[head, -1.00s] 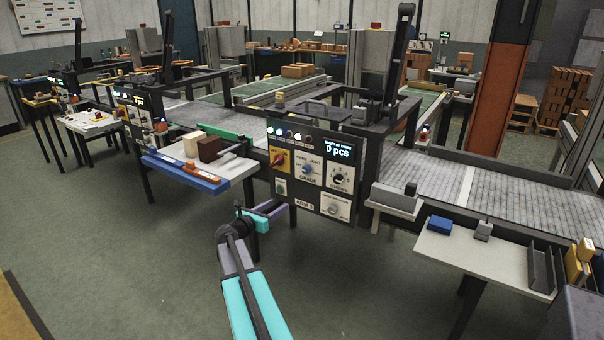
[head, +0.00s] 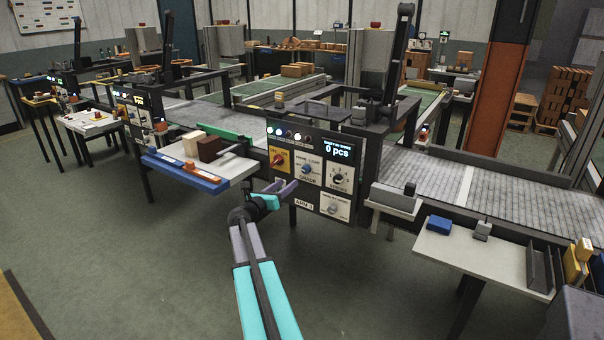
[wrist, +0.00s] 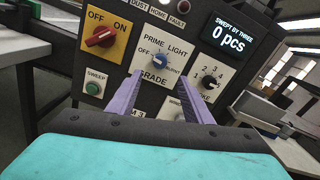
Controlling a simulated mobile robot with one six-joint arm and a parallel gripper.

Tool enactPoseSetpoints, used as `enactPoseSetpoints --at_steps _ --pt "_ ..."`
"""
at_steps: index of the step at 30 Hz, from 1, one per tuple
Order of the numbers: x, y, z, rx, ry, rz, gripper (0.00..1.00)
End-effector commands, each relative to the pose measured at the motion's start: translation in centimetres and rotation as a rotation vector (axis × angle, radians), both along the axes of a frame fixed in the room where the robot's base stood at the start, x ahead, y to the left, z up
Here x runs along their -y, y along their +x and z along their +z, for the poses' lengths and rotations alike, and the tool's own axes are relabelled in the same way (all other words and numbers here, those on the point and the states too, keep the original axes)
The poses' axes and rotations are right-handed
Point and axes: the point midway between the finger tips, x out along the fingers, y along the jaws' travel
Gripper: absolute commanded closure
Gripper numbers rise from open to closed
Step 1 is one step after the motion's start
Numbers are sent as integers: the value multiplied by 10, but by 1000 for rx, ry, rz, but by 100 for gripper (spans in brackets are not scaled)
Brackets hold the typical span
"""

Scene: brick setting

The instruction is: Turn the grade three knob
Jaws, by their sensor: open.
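The grade knob is a blue dial on a white plate marked GRADE, on the dark panel labelled ARM 3. In the head view the knob (head: 307,169) sits in the middle of the panel (head: 299,207). In the wrist view the knob (wrist: 161,59) shows above and between my fingertips, with OFF, PRIME and LIGHT around it. Which way it points is hard to tell. My gripper (head: 285,188) is open and empty, in front of the panel and a little below and left of the knob, apart from it. It also shows in the wrist view (wrist: 160,84).
A red OFF/ON switch (wrist: 101,37) and a green SWEEP button (wrist: 93,88) are left of the knob. A black numbered dial (wrist: 209,80) is to its right. The display (head: 339,149) reads 0 pcs. A blue-edged side table (head: 182,173) juts out left of the panel.

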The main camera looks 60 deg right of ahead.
Motion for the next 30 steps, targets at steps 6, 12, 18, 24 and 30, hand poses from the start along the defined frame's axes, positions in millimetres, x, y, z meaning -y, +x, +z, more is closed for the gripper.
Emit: enactPoseSetpoints --at_steps 6,12,18,24,30 --pt "28 1 1 1 0 -2 54" --pt "52 0 1 0 0 -2 54" --pt "76 0 1 0 0 -2 54" --pt "99 0 1 0 0 -2 54" --pt "114 -1 0 1 1 -1 54"
